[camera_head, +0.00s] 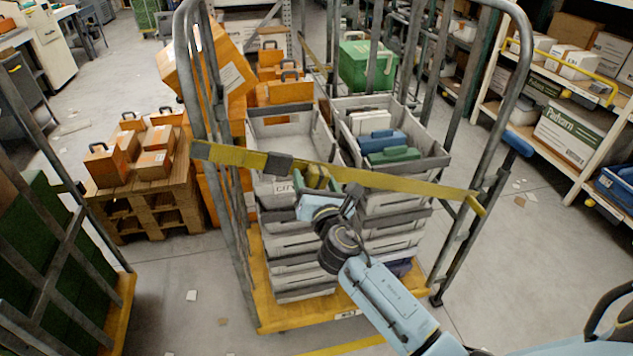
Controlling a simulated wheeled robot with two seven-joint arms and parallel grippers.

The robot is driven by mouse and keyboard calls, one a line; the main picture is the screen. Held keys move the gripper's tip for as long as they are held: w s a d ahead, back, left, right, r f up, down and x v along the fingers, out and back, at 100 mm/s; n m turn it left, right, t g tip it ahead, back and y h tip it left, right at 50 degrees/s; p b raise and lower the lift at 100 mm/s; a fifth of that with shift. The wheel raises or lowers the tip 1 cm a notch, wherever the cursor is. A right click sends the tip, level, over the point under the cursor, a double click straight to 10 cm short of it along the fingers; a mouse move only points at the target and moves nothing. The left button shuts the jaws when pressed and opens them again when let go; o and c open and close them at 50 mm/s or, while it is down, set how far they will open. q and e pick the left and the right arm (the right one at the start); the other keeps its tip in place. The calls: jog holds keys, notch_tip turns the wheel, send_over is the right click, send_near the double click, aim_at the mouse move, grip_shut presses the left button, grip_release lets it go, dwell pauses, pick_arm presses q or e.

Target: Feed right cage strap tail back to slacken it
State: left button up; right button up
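A yellow strap (390,184) runs across the front of the wheeled cage (247,285), from its left post to its right post. A dark grey buckle (278,164) sits on the strap left of the middle. A short yellow end (476,206) sticks out at the right post. My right gripper (322,190) is at the strap, just right of the buckle, in front of the stacked crates. Small yellow and dark pieces show at its tips; I cannot tell whether they are strap tail, nor whether the fingers are closed. My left gripper is not in view.
Grey crates (290,276) fill the cage, the upper right one holding blue and green items. Another cage (60,225) stands at the left. Orange boxes sit on a wooden pallet (160,207). A shelf rack (540,135) stands at the right.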

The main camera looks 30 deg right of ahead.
jog(key=shift+d, duration=0.1)
jog(key=shift+s+f, duration=0.1)
jog(key=v, duration=1.3)
jog(key=shift+b, duration=0.35)
